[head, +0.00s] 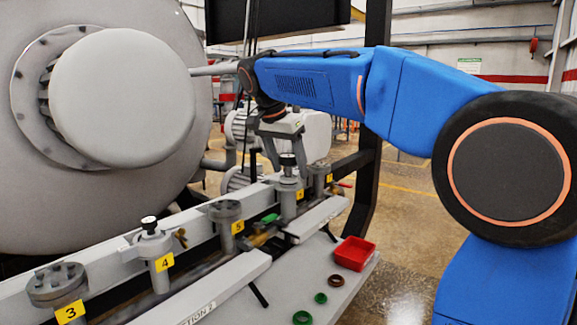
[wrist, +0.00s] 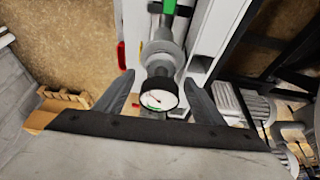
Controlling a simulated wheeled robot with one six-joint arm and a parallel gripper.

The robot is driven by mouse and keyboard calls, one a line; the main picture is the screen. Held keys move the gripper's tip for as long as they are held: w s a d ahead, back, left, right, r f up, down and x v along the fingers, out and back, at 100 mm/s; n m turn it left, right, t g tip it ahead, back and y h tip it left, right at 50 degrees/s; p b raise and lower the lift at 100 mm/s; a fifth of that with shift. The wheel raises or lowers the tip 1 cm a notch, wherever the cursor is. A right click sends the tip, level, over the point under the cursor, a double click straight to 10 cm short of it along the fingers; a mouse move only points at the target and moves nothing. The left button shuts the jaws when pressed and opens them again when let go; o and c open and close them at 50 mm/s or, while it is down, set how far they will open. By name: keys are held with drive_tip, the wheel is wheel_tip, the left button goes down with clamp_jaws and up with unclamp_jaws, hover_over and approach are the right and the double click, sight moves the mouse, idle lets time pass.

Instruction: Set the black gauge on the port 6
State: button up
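The black gauge (wrist: 158,95) has a black rim and a white dial with a needle, facing the wrist camera. It stands in line with a grey flanged fitting (wrist: 161,52) behind it. In the head view its dark top (head: 288,160) shows on the post of port 6 (head: 289,197), by the yellow label 6. Whether it is fully seated cannot be told. My gripper (head: 284,138) is directly above it, pointing down. In the wrist view my gripper's fingers (wrist: 159,78) stand apart on either side of the gauge, with gaps visible.
Port 5 (head: 226,215), port 4 (head: 154,250) with a black-topped fitting, and port 3 (head: 58,287) line the rail. A red tray (head: 352,254), green rings (head: 302,317) and a brown ring (head: 336,280) lie on the shelf. The furnace door (head: 123,98) is left.

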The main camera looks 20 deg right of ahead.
drive_tip(key=v, duration=1.7)
drive_tip(key=shift+r, duration=0.25)
drive_tip(key=shift+d, duration=0.1)
drive_tip(key=s+d+f+n+y, duration=0.1)
drive_tip(key=s+d+f+n, duration=0.2)
drive_tip(key=s+f, duration=0.6)
drive_tip(key=s+d+f+n+t+y, duration=0.1)
drive_tip(key=s+d+f+n, duration=0.3)
drive_tip(key=s+f, duration=0.6)
drive_tip(key=s+d+f+n+t+y, duration=0.1)
drive_tip(key=s+d+f+n, duration=0.2)
drive_tip(key=s+f, duration=0.7)
wheel_tip(320, 180, down, 14)
drive_tip(key=shift+s+d+n+y, duration=0.2)
drive_tip(key=shift+d+n+y, duration=0.2)
drive_tip(key=shift+d, duration=0.75)
drive_tip(key=shift+a, duration=0.1)
